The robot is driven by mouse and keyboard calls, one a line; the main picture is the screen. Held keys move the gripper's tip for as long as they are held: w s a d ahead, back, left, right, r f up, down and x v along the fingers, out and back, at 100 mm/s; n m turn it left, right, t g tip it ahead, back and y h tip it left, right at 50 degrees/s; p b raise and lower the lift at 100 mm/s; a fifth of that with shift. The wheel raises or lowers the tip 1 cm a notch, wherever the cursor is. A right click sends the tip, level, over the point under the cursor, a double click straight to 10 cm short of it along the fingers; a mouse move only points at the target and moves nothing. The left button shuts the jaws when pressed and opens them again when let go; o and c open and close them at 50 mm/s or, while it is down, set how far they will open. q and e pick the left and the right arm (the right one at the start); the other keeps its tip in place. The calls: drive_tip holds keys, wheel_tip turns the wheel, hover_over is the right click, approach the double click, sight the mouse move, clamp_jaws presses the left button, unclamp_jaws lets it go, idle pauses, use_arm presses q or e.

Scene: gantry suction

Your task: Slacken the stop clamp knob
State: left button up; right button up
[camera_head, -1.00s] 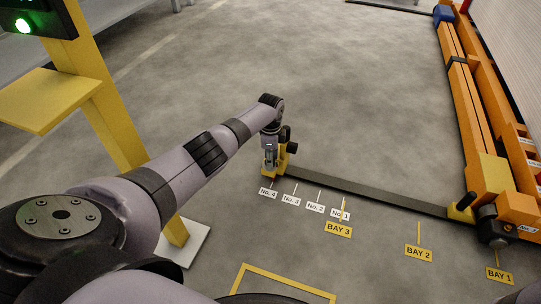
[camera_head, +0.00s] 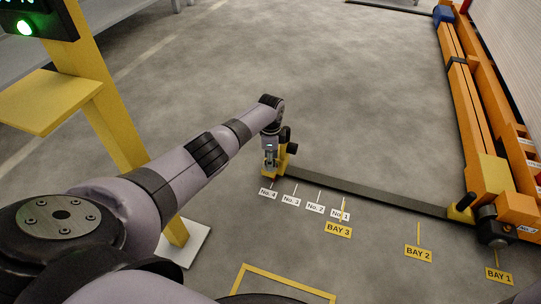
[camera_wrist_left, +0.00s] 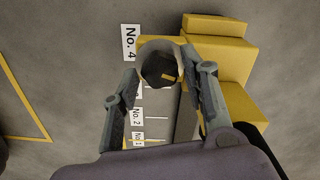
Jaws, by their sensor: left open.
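The stop clamp is a yellow block (camera_head: 281,170) at the left end of the dark floor rail, by the No. 4 label. In the left wrist view, its stepped yellow body (camera_wrist_left: 220,60) fills the upper right. The dark round knob (camera_wrist_left: 160,69) with a small yellow mark on top sits between the fingers of my left gripper (camera_wrist_left: 168,76). The gripper is open, with one finger on each side of the knob; I cannot tell whether they touch it. In the head view my left gripper (camera_head: 270,162) points down over the clamp and hides the knob.
The dark rail (camera_head: 365,190) runs right to the orange gantry beam (camera_head: 480,130). Labels No. 4 (camera_head: 268,193) to No. 1 and a BAY 3 sign (camera_head: 338,230) lie in front of it. A yellow post (camera_head: 115,125) stands left. The floor behind is clear.

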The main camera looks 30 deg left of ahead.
use_arm(q)
wheel_tip(320, 180, up, 12)
idle(0.5)
